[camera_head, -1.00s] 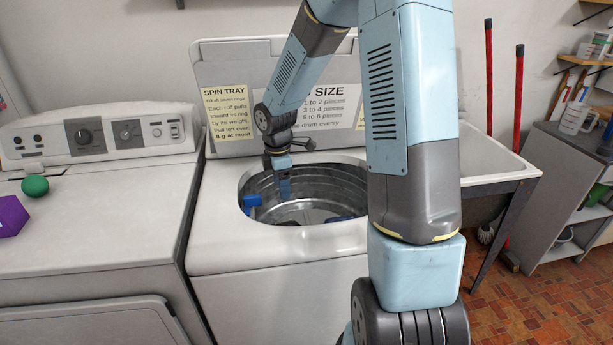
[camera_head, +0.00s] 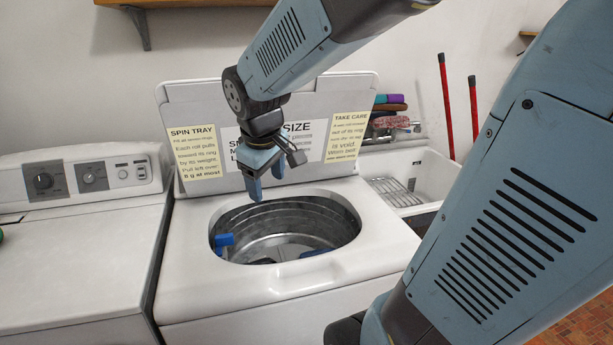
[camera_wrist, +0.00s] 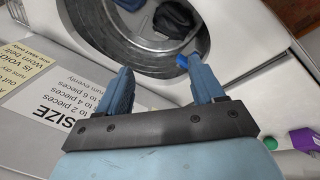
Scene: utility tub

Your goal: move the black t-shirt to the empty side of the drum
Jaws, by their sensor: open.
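The washer drum (camera_head: 290,222) is open on top, with a bare metal wall. It also shows in the wrist view (camera_wrist: 103,33). In the wrist view a crumpled black cloth (camera_wrist: 175,18), which looks like the black t-shirt, lies in the drum toward the top of the picture. I cannot clearly make it out in the head view, where the front rim hides part of the floor. My gripper (camera_head: 266,182) is open and empty above the back rim of the drum, its fingers pointing down. Its spread fingers (camera_wrist: 160,76) show in the wrist view, apart from the cloth.
A small blue object (camera_head: 224,241) sits at the drum's left side. A blue item (camera_head: 317,252) lies inside at the right. The raised lid (camera_head: 250,98) with signs stands behind my gripper. A second machine (camera_head: 75,240) is at left, a sink (camera_head: 430,180) at right.

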